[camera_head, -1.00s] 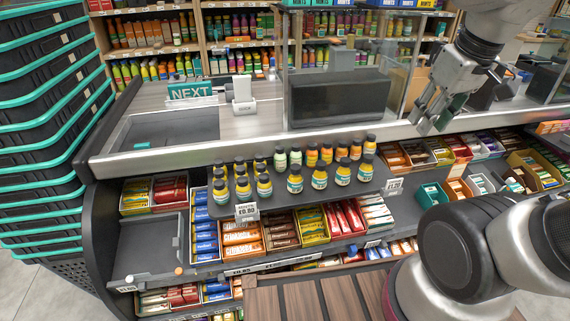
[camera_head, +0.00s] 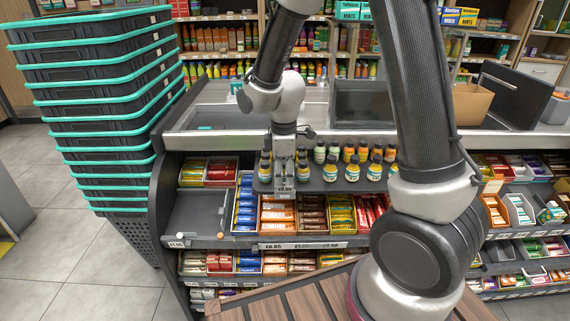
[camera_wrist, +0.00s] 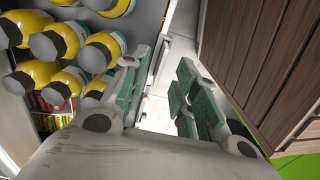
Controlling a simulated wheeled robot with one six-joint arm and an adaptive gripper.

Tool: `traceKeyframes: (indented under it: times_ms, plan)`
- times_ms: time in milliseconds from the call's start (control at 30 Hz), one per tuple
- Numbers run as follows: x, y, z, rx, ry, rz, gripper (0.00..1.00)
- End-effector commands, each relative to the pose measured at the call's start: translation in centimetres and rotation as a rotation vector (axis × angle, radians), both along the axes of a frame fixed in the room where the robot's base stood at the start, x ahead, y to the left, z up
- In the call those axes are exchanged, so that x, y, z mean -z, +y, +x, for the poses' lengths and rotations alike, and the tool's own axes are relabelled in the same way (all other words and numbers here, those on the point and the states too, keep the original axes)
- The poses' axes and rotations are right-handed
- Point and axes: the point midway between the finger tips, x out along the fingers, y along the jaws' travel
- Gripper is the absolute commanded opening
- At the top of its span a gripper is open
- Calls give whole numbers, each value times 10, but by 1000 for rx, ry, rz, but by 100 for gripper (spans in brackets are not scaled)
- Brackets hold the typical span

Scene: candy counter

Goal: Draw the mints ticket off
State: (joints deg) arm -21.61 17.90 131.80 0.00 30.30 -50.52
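My gripper (camera_head: 284,174) points down just above and in front of this ticket. In the wrist view my gripper (camera_wrist: 160,92) has its green-padded fingers apart, with pale floor showing between them. Yellow bottles (camera_wrist: 106,50) stand close to the left finger. Whether the ticket lies between the fingers is not clear.
Stacked black baskets (camera_head: 100,100) with teal rims stand left of the counter (camera_head: 225,139). Lower shelves hold boxed candy bars (camera_head: 278,216). A wooden slatted surface (camera_head: 290,295) lies in front. Bottles stand close behind my gripper.

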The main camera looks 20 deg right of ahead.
Motion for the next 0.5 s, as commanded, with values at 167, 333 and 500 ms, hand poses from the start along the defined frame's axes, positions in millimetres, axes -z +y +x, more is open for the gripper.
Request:
traceKeyframes:
  times_ms: [167, 333, 500]
  plan:
    - [25, 0, -1, 1, 3, -1, 29]
    - [34, 0, 0, 2, 0, 0, 29]
    - [35, 0, 0, 2, 0, 0, 29]
